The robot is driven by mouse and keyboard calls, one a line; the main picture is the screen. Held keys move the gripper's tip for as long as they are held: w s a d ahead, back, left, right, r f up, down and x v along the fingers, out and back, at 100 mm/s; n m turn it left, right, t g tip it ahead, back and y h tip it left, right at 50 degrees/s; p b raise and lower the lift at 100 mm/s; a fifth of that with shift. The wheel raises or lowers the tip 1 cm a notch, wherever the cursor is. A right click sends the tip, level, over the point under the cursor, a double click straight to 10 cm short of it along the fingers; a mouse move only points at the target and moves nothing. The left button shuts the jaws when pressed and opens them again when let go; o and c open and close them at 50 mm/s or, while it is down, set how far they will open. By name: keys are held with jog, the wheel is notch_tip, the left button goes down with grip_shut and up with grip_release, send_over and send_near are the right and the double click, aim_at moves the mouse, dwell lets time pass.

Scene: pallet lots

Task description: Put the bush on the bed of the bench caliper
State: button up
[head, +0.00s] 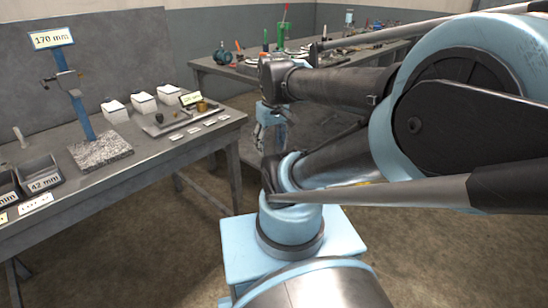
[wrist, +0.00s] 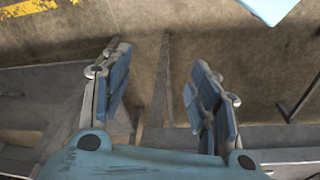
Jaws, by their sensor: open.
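My gripper (head: 270,138) hangs fingers down beyond the right end of the left workbench, over open floor. In the wrist view my gripper (wrist: 160,65) is open, with nothing between its blue-padded fingers. A small brass cylinder (head: 202,105), which looks like the bush, stands at the right end of a flat grey tray (head: 163,128) on that bench, left of my gripper and apart from it.
Several white blocks (head: 143,102) line the back of the left bench (head: 140,175). Dark bins (head: 40,172) stand at its left end, and small labels lie along its front. A second bench (head: 225,69) behind carries tools and a green stand (head: 291,42).

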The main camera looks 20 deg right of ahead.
jog(key=s+f+m, duration=0.1)
jog(key=f+m, duration=0.1)
jog(key=s+f, duration=0.1)
jog(key=shift+s+d+f+m, duration=0.3)
jog(key=shift+s+f+m, duration=0.05)
jog(key=shift+m, duration=0.05)
